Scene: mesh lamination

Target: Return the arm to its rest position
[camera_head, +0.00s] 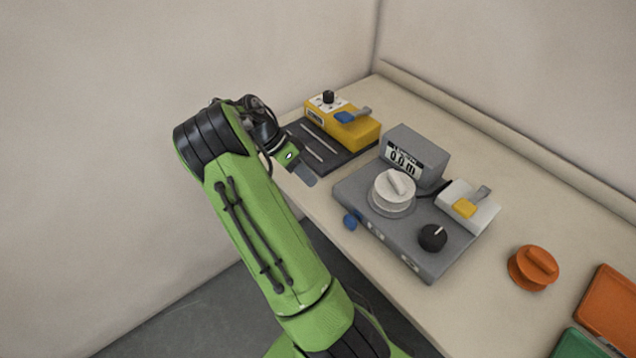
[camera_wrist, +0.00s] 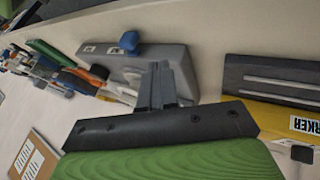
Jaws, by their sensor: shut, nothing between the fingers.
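My green arm rises from the bottom of the head view and bends at a black joint. My gripper (camera_head: 304,174) points down to the right, at the front left edge of the table (camera_head: 451,318), close to the dark tray. In the wrist view my gripper (camera_wrist: 158,68) has its two grey fingers together, with nothing between them. It appears apart from the objects around it. How high it is over the table edge is hard to tell.
A yellow device (camera_head: 355,132) stands by a dark tray (camera_head: 350,162) with thin rods. A grey machine (camera_head: 440,255) with a white knob (camera_head: 394,188) and a display box (camera_head: 418,150) is to the right. Floor left of the table is clear.

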